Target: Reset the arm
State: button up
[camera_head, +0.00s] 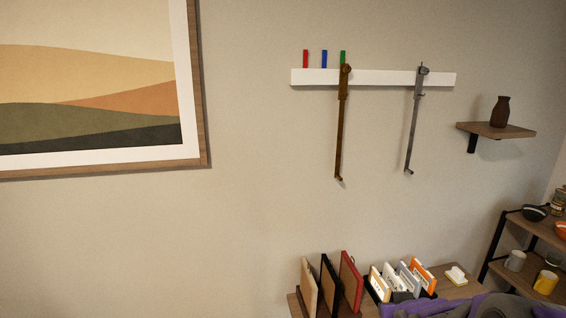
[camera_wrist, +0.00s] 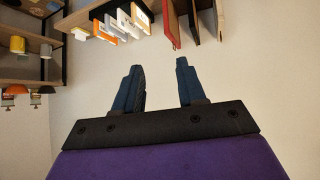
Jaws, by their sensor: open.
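My gripper (camera_wrist: 159,65) shows in the wrist view with two dark blue fingers spread apart. Nothing is between them, only plain wall behind. The wrist picture is upside down compared with the head view. In the head view, purple parts of my arm (camera_head: 440,307) lie low along the bottom right edge, in front of the shelf; the fingers cannot be made out there.
A low wooden shelf (camera_head: 459,272) carries upright boards, a red book (camera_head: 350,281) and a file holder. At right stand a rack with mugs (camera_head: 546,282) and a wall shelf with a brown vase (camera_head: 500,111). Two tools hang from a white rail (camera_head: 385,78). A picture (camera_head: 90,80) hangs left.

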jog(key=s+a+f+g+b, duration=0.3)
jog(key=s, duration=0.7)
jog(key=s+a+f+g+y+b, duration=0.1)
jog(key=s+a+f+g+b, duration=0.3)
jog(key=s, duration=0.7)
jog(key=s+a+f+g+b, duration=0.3)
jog(key=s+a+f+g, duration=0.1)
jog(key=s, duration=0.7)
jog(key=shift+f+n, duration=0.25)
jog(key=shift+n, duration=0.05)
jog(key=shift+d, duration=0.15)
